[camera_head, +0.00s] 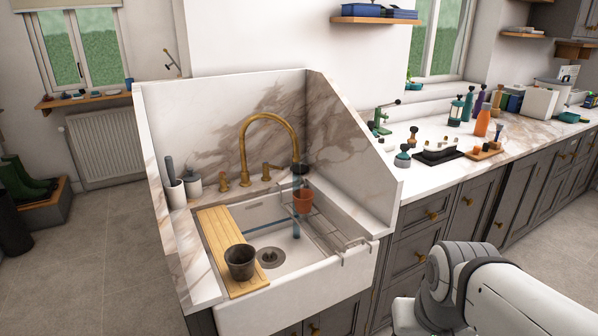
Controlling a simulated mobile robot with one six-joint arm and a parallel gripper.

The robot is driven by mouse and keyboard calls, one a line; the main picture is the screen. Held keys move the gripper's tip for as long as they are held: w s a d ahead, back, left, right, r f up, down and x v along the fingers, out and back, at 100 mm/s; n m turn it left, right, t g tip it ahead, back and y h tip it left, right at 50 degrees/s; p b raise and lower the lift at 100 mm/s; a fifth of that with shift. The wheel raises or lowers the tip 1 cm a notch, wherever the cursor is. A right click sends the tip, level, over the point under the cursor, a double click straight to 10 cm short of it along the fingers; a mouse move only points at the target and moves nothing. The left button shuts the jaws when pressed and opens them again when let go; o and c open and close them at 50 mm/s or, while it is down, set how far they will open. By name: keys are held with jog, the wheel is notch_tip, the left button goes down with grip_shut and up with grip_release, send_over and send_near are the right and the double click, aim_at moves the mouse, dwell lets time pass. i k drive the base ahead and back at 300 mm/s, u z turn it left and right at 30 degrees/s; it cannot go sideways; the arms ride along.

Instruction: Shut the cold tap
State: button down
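A brass tap with a tall arched spout (270,120) stands at the back of the white sink (290,295). A brass handle (223,181) is at the left of the spout's base. Another brass handle (266,172) is at its right, with a small lever pointing right. I cannot tell from here which one is cold. The spout's end is dark, above a terracotta pot (303,201). A bluish vertical strip (296,228) shows below it; I cannot tell whether it is water. My gripper is outside the view; only my white arm shows at the lower right.
A wooden board (222,235) lies across the sink's left side with a dark bucket (240,262) on it. A wire rack (330,238) is at the sink's right. Marble panels (350,130) wall the back and right. Open floor (110,260) lies left.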

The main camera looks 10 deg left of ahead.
aim_at(265, 166)
jog(key=u, duration=0.7)
jog(key=k, duration=0.2)
jog(key=z, duration=1.2)
jog(key=i, duration=1.1)
jog(key=u, duration=0.6)
jog(key=i, duration=0.9)
jog(key=u, duration=0.7)
